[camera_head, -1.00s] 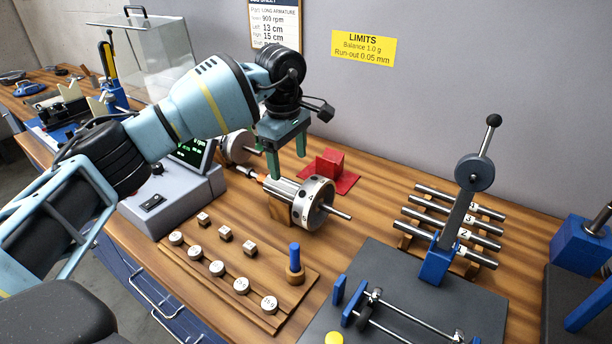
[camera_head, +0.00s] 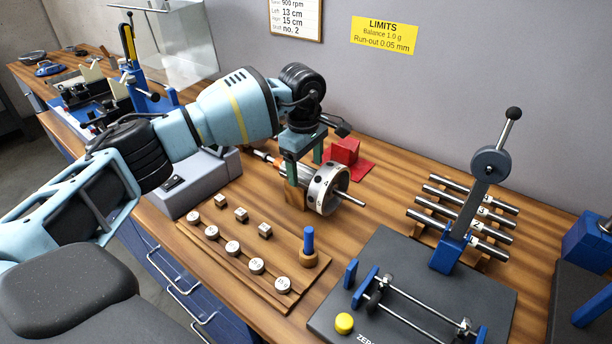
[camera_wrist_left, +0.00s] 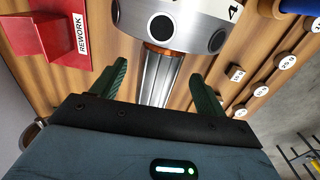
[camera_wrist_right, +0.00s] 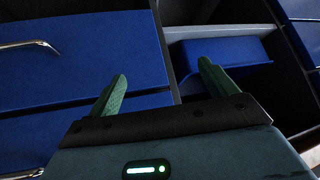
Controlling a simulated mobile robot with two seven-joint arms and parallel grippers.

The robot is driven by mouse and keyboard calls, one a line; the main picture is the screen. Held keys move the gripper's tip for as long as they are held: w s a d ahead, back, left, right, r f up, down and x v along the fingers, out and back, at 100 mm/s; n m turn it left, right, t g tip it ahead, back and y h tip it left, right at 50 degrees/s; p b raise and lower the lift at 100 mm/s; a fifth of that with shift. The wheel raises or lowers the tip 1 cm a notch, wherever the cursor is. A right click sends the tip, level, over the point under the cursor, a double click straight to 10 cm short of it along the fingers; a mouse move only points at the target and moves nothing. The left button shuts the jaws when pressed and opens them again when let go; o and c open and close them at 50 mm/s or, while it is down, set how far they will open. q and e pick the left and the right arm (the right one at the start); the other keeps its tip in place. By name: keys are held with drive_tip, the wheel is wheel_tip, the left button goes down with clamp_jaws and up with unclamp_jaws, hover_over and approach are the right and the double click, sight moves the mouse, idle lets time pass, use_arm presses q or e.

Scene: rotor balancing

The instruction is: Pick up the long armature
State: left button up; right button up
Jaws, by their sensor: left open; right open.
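The long armature, with a steel disc (camera_head: 329,190), thin end shaft and ribbed core, lies on a wooden cradle (camera_head: 296,196) near the bench's middle. My left gripper (camera_head: 304,166) is over its core from above, pointing down. In the left wrist view the open fingers (camera_wrist_left: 160,74) stand on both sides of the bright core (camera_wrist_left: 157,88), with a gap on each side; the numbered disc lies just beyond them. The armature's far end is partly hidden by my gripper in the head view. My right gripper (camera_wrist_right: 162,72) is open and empty, facing blue drawers low down.
A red rework block (camera_head: 345,152) stands close behind the disc. A wooden weight board (camera_head: 243,273) with a blue peg (camera_head: 308,240) lies in front. A dark balancing stand (camera_head: 380,240) and several steel shafts (camera_head: 466,194) are to the right. A grey instrument (camera_head: 188,190) is at left.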

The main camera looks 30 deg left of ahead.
use_arm(q)
drive_tip(key=shift+f, duration=0.8)
drive_tip(key=shift+c, duration=0.3)
clamp_jaws()
drive_tip(key=shift+w+r, duration=0.15)
drive_tip(key=shift+r, duration=0.1)
